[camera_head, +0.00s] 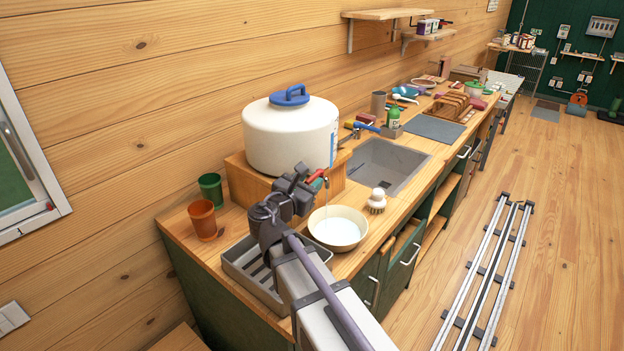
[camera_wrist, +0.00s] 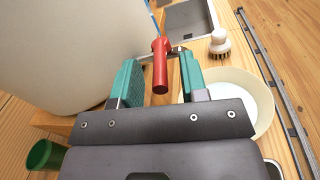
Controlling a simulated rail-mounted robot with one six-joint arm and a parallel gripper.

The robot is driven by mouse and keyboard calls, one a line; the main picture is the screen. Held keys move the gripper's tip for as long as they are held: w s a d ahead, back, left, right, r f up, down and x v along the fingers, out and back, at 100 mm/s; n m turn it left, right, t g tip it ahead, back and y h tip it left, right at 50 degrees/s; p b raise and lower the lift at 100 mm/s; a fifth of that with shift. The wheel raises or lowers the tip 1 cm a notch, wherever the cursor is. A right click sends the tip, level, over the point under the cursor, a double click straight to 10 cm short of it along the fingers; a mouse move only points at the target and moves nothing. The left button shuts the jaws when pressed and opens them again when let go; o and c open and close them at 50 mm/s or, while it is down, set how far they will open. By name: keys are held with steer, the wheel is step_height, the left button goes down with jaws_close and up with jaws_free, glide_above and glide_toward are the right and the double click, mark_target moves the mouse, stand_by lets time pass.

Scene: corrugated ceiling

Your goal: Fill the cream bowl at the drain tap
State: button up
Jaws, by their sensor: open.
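The cream bowl (camera_head: 351,240) stands on the counter beneath the tap and holds a pale liquid; it also shows in the wrist view (camera_wrist: 263,104). A thin pale line, apparently a stream, drops from the tap toward it. The white drain container (camera_head: 287,140) with a blue lid sits on a wooden block. Its red tap handle (camera_wrist: 160,66) lies between my open fingers in the wrist view. My gripper (camera_wrist: 160,80) is open around the handle; I cannot tell whether either finger touches it. In the head view my gripper (camera_head: 312,182) partly hides the tap.
A grey sink (camera_head: 388,166) and a white-topped brush (camera_head: 377,200) are beyond the bowl. An orange cup (camera_head: 203,220), a green cup (camera_head: 211,188) and a grey rack (camera_head: 236,268) are on the near side. The bowl sits near the counter's front edge.

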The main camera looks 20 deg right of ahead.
steer(key=v, duration=0.9)
steer(key=shift+s, duration=0.15)
stand_by(1.8)
